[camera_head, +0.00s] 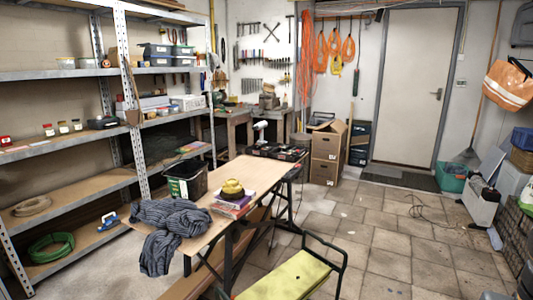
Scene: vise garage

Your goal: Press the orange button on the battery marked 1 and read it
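I cannot make out any battery marked 1 or an orange button from here; any such thing is too small or hidden. A white and dark power tool, perhaps a cordless drill (260,131), stands at the far end of the work table (215,234). Dark trays or cases (277,151) with small items lie beside it. Several small items (62,128) stand on the left shelf, too small to identify. My gripper is not in view.
A green padded bench (288,277) stands in front. Metal shelving (135,120) fills the left. The tiled floor at right (390,240) is mostly clear, with a cable (428,213).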

